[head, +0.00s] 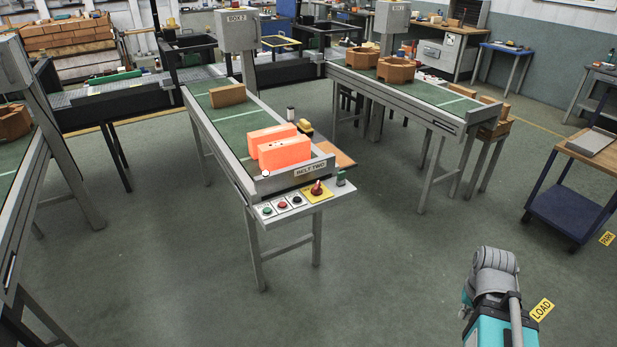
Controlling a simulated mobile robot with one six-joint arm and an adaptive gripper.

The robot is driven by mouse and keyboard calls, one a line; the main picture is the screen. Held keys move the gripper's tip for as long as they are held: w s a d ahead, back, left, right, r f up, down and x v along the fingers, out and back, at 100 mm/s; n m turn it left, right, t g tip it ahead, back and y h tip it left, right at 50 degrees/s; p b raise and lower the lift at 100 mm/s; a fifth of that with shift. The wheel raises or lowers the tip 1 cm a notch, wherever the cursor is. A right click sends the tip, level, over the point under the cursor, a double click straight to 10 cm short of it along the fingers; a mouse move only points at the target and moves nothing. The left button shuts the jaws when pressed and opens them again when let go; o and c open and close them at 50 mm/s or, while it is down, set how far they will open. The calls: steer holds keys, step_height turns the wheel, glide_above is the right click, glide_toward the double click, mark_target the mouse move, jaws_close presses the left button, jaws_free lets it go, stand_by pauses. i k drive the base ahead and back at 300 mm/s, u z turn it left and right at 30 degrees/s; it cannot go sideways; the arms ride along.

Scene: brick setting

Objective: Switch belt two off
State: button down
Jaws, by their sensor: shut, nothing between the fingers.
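Belt two (222,118) is the green conveyor in the middle, with a sign reading BELT TWO (309,169) on its near end. Below the sign is a pale control panel (262,219). From left to right it has a green button (267,210), a red button (282,204), a black button (296,200) and a red rotary switch (316,188) on a yellow plate. Two bright orange bricks (285,152) stand near the belt's end, and a tan brick (228,95) lies farther back. My arm shows at lower right, apart from the panel; my gripper is out of view.
Another belt (430,92) with brown ring-shaped blocks (396,70) stands to the right. Part of a third belt (12,155) is at the left edge. A blue cart (568,206) stands far right. The floor before the panel (380,270) is clear.

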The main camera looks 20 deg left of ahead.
mark_target(316, 190)
steer(key=u, duration=0.3)
steer(key=i, duration=1.15)
steer(key=u, duration=0.35)
